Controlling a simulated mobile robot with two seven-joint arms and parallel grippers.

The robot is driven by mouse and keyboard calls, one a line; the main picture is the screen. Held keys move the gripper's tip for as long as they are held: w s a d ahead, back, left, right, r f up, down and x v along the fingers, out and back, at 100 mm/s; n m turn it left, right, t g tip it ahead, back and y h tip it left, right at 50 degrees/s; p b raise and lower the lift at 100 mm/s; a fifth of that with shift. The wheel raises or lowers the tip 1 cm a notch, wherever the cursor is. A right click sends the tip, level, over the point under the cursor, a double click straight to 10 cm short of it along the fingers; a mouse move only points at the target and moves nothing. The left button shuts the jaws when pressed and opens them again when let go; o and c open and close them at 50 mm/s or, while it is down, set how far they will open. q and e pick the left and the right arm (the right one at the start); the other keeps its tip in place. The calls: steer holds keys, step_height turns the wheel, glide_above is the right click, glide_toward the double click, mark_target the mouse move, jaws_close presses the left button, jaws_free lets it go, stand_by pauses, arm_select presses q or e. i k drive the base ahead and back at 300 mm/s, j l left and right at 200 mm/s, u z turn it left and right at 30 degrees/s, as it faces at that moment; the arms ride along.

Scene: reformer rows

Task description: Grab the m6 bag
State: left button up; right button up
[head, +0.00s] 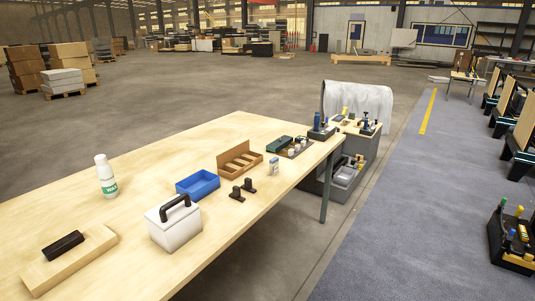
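No bag can be clearly made out as the m6 bag. A small pale packet with a blue mark (273,166) stands on the wooden table (130,165), right of the brown divided box (240,160); its label is too small to read, so I cannot tell if it is the m6 bag. Neither of my grippers is in view.
On the table are a white lidded box with black handle (173,224), a blue tray (198,185), a white bottle (105,176), two black pieces (242,190) and a wooden block (70,258). A grey cart (350,165) stands beyond; a tool tote (512,240) sits right.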

mark_target(273, 163)
steer(key=i+l, duration=0.25)
steer(key=i, duration=0.2)
steer(key=i+l, duration=0.25)
steer(key=i, duration=0.25)
steer(key=i+l, duration=0.25)
steer(key=i, duration=0.2)
